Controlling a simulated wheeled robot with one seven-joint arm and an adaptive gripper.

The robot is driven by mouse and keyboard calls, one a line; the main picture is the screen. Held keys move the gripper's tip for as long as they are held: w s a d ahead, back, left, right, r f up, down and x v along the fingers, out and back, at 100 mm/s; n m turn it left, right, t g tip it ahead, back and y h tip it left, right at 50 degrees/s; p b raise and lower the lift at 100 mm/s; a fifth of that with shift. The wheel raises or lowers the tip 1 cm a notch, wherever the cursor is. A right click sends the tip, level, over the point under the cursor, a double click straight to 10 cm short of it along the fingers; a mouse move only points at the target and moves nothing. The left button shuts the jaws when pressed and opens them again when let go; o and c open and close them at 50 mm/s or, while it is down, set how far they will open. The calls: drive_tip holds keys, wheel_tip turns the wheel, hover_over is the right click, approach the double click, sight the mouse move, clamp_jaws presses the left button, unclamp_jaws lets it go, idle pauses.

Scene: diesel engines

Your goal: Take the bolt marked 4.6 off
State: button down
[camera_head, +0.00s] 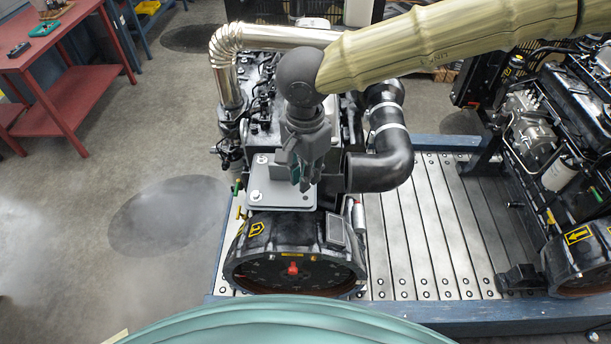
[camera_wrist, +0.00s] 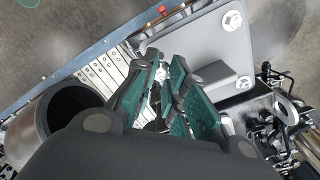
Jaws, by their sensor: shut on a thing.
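A grey plate (camera_head: 283,193) lies on top of the near engine. Two silver bolts show along its left side in the head view, a far one (camera_head: 262,160) and a near one (camera_head: 256,196). The wrist view shows two bolt heads on the plate too, one at the top (camera_wrist: 232,20) and one lower down (camera_wrist: 244,83). No 4.6 mark is readable on either. My gripper (camera_head: 305,185) points down at the plate's right side. In the wrist view its green-padded fingers (camera_wrist: 166,72) are closed on a bolt, which they mostly hide. Whether that bolt still touches the plate is unclear.
A black elbow pipe (camera_head: 385,165) stands close to the right of my gripper. A shiny exhaust pipe (camera_head: 228,65) rises behind left. A second engine (camera_head: 560,120) stands at the right across the slatted metal pallet (camera_head: 425,230). A red table (camera_head: 70,70) is far left.

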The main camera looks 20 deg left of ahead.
drive_tip(key=shift+r, duration=1.9)
